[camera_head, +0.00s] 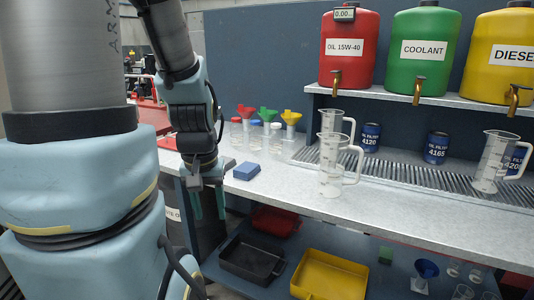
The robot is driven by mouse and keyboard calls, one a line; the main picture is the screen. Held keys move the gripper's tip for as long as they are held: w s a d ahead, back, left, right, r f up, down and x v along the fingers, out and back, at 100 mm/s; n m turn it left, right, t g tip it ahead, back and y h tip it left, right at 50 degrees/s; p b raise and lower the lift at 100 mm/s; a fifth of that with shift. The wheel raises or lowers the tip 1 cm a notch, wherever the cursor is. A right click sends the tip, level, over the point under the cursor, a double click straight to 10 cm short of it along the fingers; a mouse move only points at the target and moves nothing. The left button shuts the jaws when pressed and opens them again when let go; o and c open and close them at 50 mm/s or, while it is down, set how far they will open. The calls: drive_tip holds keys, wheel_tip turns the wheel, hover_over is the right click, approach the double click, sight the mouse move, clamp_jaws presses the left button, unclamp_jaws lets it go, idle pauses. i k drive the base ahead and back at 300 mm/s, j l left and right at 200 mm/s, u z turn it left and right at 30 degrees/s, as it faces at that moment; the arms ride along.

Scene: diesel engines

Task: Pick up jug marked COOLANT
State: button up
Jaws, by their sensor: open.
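A green container (423,62) with a white COOLANT label and a brass tap stands on the raised shelf, upper right. Clear jugs with handles stand on the bench: a front jug (331,178), another jug (338,122) behind it, and a third jug (493,162) at the right. I cannot read a name on any of these jugs. My gripper (209,203) hangs pointing down near the bench's left end, left of the jugs. Its fingers are apart with nothing between them.
A blue block (247,171) lies on the bench (400,213) right of my gripper. Red (349,50) and yellow (500,55) containers flank the green one. Several oil filters (437,148) stand under the shelf. Small bottles with funnels (267,116) stand behind. Trays (330,275) lie below.

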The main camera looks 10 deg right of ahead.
sight(335, 146)
drive_tip(key=l+u, duration=0.7)
drive_tip(key=u, duration=0.15)
drive_tip(key=k+l+u, duration=0.1)
drive_tip(key=l+u, duration=0.3)
